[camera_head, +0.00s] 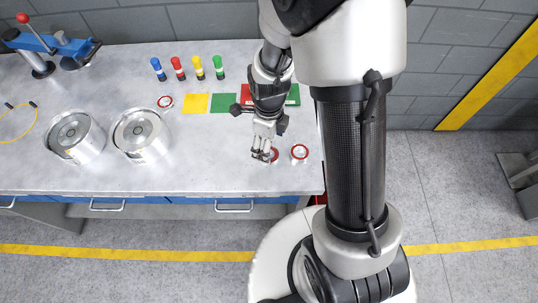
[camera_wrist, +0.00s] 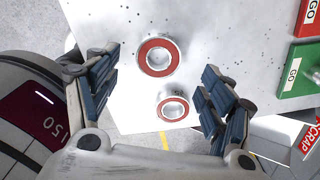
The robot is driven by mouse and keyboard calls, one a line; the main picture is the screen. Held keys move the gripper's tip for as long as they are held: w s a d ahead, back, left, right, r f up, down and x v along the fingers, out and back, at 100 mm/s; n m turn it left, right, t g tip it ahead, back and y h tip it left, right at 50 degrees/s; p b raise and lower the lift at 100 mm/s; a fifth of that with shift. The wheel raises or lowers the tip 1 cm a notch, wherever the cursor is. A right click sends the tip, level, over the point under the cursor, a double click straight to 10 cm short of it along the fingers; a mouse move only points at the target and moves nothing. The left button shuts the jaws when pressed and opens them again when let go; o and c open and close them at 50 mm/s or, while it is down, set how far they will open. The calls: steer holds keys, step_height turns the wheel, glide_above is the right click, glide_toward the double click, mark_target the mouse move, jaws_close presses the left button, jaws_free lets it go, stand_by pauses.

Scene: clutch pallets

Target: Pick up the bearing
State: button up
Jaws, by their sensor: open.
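Two bearings with red rings lie near the right front of the grey workbench: one (camera_head: 273,155) partly behind my gripper and one (camera_head: 300,152) to its right. The wrist view shows a larger-looking bearing (camera_wrist: 140,57) above a smaller-looking one (camera_wrist: 173,120). A third red-ringed bearing (camera_head: 165,102) lies farther back on the left. My gripper (camera_head: 262,154) points down over the bench. In the wrist view my gripper (camera_wrist: 159,72) is open, with blue-grey finger pads left and right of the two bearings. No bearing is held. I cannot tell its exact height.
Two metal cylindrical housings (camera_head: 74,137) (camera_head: 140,134) stand on the left. Coloured bottles (camera_head: 188,68) stand at the back, with yellow (camera_head: 195,103) and green (camera_head: 224,103) mats before them. A blue lever press (camera_head: 50,42) is at far left. The bench's right edge is close.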

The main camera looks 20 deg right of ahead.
mark_target(275, 158)
step_height(275, 158, down, 5)
steer(key=shift+s+f+b, duration=0.1)
steer(key=shift+b, duration=0.8)
steer(key=shift+c, duration=0.6)
steer(key=c, duration=1.2)
